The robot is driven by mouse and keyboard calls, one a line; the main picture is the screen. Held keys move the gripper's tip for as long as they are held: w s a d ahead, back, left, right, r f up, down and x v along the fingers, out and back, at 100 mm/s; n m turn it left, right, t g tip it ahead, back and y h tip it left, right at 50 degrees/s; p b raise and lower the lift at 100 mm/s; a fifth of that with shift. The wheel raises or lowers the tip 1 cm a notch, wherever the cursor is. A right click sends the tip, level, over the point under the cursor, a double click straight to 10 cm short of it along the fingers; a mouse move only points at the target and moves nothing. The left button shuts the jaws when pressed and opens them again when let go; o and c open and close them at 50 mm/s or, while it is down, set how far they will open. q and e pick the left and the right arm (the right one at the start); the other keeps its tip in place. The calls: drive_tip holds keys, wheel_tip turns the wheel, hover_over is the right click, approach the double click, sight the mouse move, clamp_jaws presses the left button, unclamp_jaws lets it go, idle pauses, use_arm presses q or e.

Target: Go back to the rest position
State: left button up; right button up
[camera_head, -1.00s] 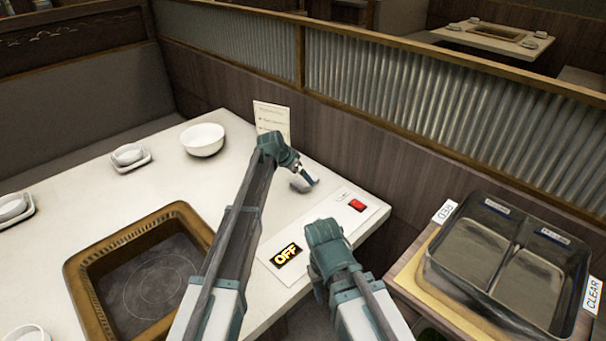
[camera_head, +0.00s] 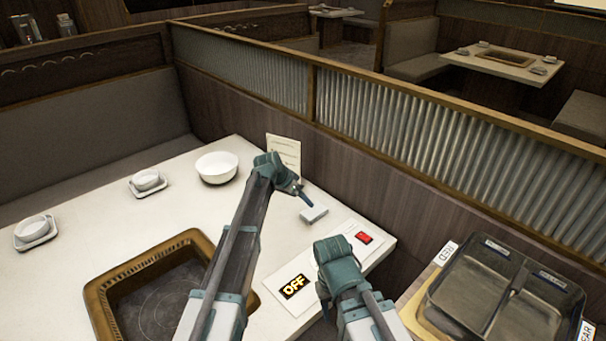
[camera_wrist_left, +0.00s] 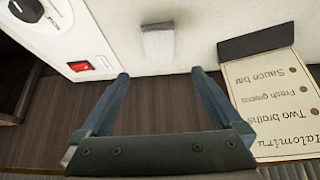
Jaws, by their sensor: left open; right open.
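My left gripper (camera_head: 304,193) hangs at the end of the left arm, over the far right part of the table. In the left wrist view its two blue fingers (camera_wrist_left: 162,82) stand wide apart with nothing between them. My right gripper (camera_head: 324,298) is low in the head view, by the table's near right edge. Its fingers are mostly hidden by its own wrist, and I see nothing held.
A small white block (camera_head: 314,213) lies on the table (camera_head: 110,230) close below my left fingers. A menu card (camera_head: 285,155) stands behind. A control panel with a red switch (camera_head: 364,238), a bowl (camera_head: 217,167), a sunken grill (camera_head: 160,300) and a two-well tray (camera_head: 510,290) are around.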

use_arm(q)
drive_tip(key=s+a+f+n+g+y, duration=0.1)
drive_tip(key=s+a+n, duration=0.2)
drive_tip(key=s, duration=0.8)
drive_tip(key=s+a+f+n+g+y, duration=0.1)
drive_tip(key=s+a+n+y, duration=0.1)
drive_tip(key=s, duration=0.9)
drive_tip(key=s+a+f+n+g+y, duration=0.1)
drive_tip(key=s+a+n, duration=0.2)
drive_tip(key=s, duration=0.9)
drive_tip(key=shift+a+f+n+g+y, duration=0.1)
drive_tip(key=shift+a+n+g+y, duration=0.1)
drive_tip(key=shift+a, duration=0.75)
drive_tip(key=shift+a+f+n+g+y, duration=0.1)
drive_tip(key=shift+a+n+g, duration=0.1)
drive_tip(key=shift+a, duration=0.7)
drive_tip(key=s+d+r+m+p, duration=0.1)
drive_tip(key=s+d, duration=0.1)
drive_tip(key=d, duration=0.3)
drive_tip(key=s+d+r+m+g+y+p, duration=0.1)
drive_tip(key=s+d+m, duration=0.1)
drive_tip(key=d, duration=0.4)
drive_tip(key=shift+s+r+m+p, duration=0.3)
drive_tip(key=shift+s+r, duration=0.05)
drive_tip(key=shift+s, duration=0.4)
